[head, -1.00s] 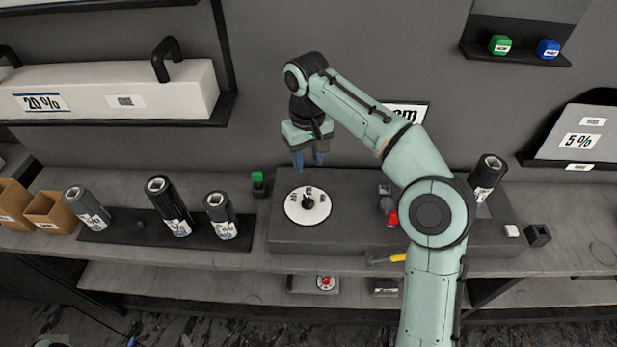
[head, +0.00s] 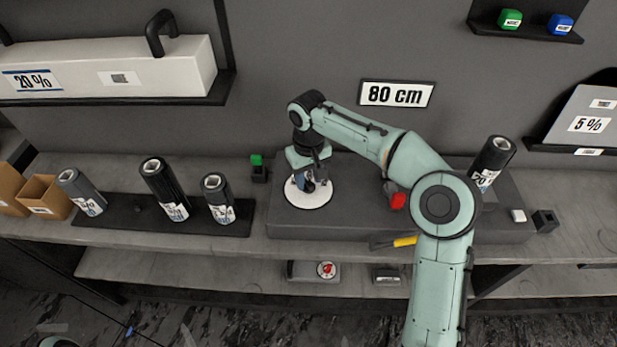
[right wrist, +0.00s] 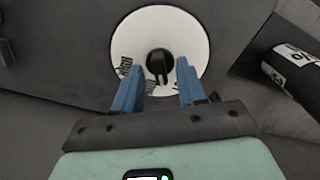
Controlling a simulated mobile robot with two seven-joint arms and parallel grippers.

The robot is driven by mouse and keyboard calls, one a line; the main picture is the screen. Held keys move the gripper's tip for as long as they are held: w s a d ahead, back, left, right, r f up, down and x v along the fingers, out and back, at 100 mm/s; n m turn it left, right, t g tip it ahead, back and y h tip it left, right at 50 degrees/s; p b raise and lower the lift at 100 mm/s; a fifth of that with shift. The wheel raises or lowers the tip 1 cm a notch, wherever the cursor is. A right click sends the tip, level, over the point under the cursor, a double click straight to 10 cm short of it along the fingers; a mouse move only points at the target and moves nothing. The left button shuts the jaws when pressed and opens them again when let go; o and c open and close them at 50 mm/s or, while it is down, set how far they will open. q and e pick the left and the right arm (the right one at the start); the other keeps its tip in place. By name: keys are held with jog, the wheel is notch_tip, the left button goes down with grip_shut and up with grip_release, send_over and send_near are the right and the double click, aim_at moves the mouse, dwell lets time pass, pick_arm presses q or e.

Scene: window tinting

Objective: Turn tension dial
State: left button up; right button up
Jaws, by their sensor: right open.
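The tension dial is a white disc (head: 308,200) with a black knob at its middle, set on top of a dark grey box (head: 350,222). In the right wrist view the dial (right wrist: 140,40) shows printed marks and the black knob (right wrist: 159,63). My left gripper does not show.
An "80 cm" sign (head: 396,94) hangs on the wall behind. A red part (head: 397,200) and a dark roll (head: 492,163) are on the right of the box. Several rolls (head: 163,188) stand on a tray at left. A yellow-handled tool (head: 404,241) lies at the box's front edge.

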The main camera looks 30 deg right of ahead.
jog(key=shift+c, duration=0.3)
grip_shut()
jog(key=shift+n+p, duration=0.95)
jog(key=shift+n, duration=0.45)
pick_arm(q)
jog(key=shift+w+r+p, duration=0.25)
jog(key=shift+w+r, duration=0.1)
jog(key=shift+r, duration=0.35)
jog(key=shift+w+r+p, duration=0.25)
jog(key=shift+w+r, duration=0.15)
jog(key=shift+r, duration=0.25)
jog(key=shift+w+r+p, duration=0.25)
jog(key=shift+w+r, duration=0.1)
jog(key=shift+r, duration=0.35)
pick_arm(e)
jog(key=shift+n, duration=1.7)
jog(key=shift+f, duration=0.1)
jog(key=shift+o, duration=0.3)
grip_release()
